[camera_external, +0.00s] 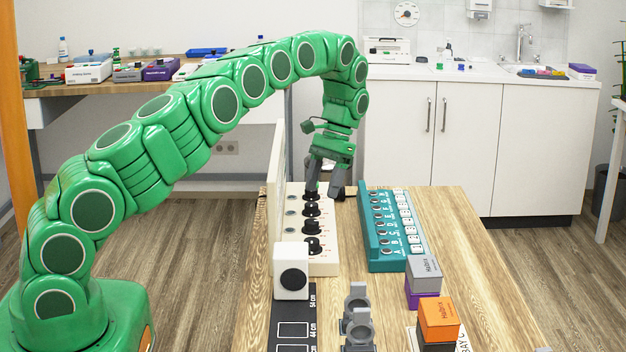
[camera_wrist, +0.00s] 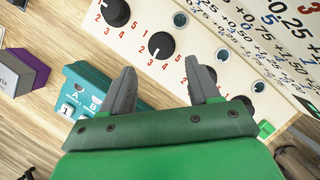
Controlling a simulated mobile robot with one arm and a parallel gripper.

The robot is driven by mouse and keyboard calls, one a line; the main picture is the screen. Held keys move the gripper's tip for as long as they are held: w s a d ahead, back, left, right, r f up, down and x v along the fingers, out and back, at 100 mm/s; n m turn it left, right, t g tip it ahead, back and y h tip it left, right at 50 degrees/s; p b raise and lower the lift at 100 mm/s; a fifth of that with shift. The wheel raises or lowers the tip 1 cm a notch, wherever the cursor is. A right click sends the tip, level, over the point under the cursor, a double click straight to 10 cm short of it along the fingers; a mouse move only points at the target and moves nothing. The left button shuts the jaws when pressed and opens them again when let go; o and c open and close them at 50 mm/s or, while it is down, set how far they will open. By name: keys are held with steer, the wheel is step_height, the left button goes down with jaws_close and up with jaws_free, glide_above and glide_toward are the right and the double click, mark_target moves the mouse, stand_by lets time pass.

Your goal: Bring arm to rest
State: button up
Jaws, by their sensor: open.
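My green arm reaches from the lower left, arches over and hangs down at the middle of the external view. My gripper (camera_external: 323,185) has dark grey fingers pointing down, just above the far part of a cream panel (camera_external: 325,266) with several black knobs. In the wrist view my gripper (camera_wrist: 162,84) has its two fingers spread apart, with nothing held between them. One black knob (camera_wrist: 161,45) shows beyond the fingers, and another is partly hidden behind the right finger. I cannot tell whether a finger touches a knob.
A teal rack (camera_external: 378,264) with lettered slots stands right of the panel. A white block (camera_external: 291,272) with a black disc, grey ring-shaped parts (camera_external: 357,326), a grey box (camera_external: 424,272) and an orange box (camera_external: 439,318) are nearer. An upright board (camera_external: 277,185) stands left of the panel.

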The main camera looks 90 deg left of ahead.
steer(key=w+d+r+m, duration=0.2)
steer(key=d+r, duration=0.4)
steer(key=d, duration=0.4)
steer(key=w+d+r+m+t+y, duration=0.1)
steer(key=w+d+r+m, duration=0.1)
steer(key=d+r, duration=0.6)
steer(key=w+d+r+m, duration=0.1)
steer(key=w+d+r, duration=0.2)
steer(key=d, duration=0.9)
steer(key=s+d+r+m+y, duration=0.1)
steer(key=s+d+r, duration=0.2)
steer(key=s+d, duration=0.6)
steer(key=s+d+r+m, duration=0.2)
steer(key=s+d+r, duration=0.1)
steer(key=s+d, duration=0.6)
steer(key=s+d+f, duration=0.2)
steer(key=s+d, duration=0.1)
steer(key=s, duration=0.5)
steer(key=s+d+f+m+y, duration=0.1)
steer(key=s+d+f, duration=0.1)
steer(key=s, duration=0.6)
steer(key=shift+s+d+f, duration=0.3)
steer(key=shift+d+f, duration=0.1)
steer(key=shift+w, duration=0.1)
